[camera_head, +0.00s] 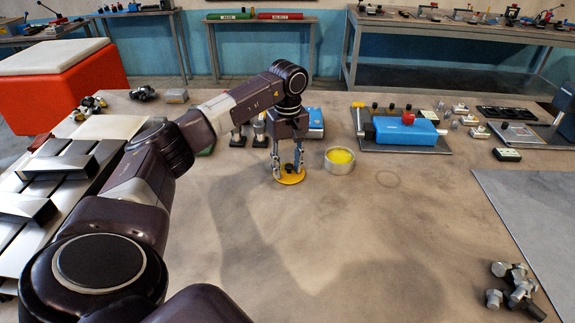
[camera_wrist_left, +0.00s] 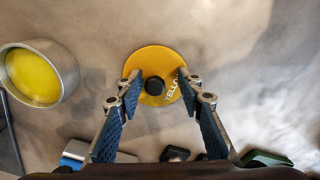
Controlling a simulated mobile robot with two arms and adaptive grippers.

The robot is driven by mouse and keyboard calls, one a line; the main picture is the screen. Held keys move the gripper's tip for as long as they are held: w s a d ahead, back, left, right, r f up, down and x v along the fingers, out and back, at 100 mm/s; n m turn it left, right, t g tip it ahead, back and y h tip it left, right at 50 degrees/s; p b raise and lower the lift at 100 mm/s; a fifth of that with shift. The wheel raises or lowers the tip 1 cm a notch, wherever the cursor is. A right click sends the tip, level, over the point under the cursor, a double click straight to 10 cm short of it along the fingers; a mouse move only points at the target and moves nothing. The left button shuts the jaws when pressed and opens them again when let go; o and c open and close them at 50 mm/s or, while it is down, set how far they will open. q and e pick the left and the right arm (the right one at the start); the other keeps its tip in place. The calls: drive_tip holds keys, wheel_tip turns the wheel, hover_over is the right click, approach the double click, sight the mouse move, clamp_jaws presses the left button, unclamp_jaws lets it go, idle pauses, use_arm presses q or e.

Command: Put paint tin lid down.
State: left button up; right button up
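The yellow paint tin lid (camera_head: 290,179) with a black knob appears to lie flat on the table. The lid also shows in the left wrist view (camera_wrist_left: 152,58), with part of a word printed on it. My left gripper (camera_head: 288,169) points down over the lid. Its two fingers stand on either side of the black knob (camera_wrist_left: 154,86), with a visible gap on both sides, so it is open. The open paint tin (camera_head: 339,167), a round metal tin with yellow inside, stands just right of the lid. My right gripper is out of view.
A blue fixture with a red knob (camera_head: 408,130) stands on a plate at the back right. Small dark and blue items stand behind the lid. Metal blocks (camera_head: 38,206) fill the left side, and a grey sheet (camera_head: 530,215) lies right. The front middle is clear.

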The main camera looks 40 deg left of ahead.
sight(288, 167)
use_arm(q)
drive_tip(key=shift+r, duration=0.1)
wheel_tip(288, 167, up, 12)
drive_tip(key=b, duration=0.1)
idle(0.4)
idle(0.5)
